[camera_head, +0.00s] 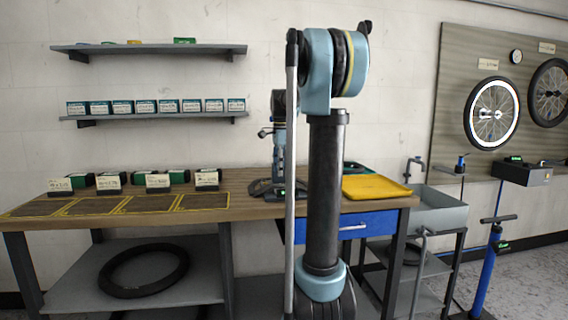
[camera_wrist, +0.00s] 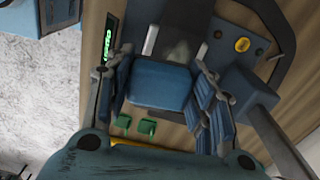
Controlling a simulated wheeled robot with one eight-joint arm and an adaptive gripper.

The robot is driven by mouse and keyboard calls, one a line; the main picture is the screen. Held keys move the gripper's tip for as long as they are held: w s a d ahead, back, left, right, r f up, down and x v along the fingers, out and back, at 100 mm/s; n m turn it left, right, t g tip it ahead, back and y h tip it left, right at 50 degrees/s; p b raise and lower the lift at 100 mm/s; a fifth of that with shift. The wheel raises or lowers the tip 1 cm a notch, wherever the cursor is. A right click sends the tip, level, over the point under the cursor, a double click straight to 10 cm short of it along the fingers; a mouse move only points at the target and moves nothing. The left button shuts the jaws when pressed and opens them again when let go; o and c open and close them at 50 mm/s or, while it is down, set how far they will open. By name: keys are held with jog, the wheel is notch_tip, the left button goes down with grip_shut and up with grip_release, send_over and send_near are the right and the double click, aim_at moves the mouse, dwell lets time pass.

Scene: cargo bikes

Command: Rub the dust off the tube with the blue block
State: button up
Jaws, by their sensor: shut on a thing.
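In the wrist view, my gripper (camera_wrist: 160,92) is shut on a blue block (camera_wrist: 158,84), with a jointed finger on each side of it. The block is over the wooden workbench. A dark curved band, which looks like the tube (camera_wrist: 290,50), lies on the bench at the upper right. A greyish patch (camera_wrist: 180,50) shows just beyond the block; I cannot tell whether it is dust on the tube. Whether the block touches the tube is hidden. In the head view, the dark tube (camera_head: 262,187) shows partly on the bench, and my arm covers much of that spot.
The workbench (camera_head: 130,218) has yellow-outlined areas and labelled boxes at left. A blue pump (camera_head: 490,260) stands further right. A tyre (camera_head: 143,270) lies on the lower shelf.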

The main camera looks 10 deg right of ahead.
jog(key=shift+r, duration=1.4)
jog(key=shift+d, duration=0.1)
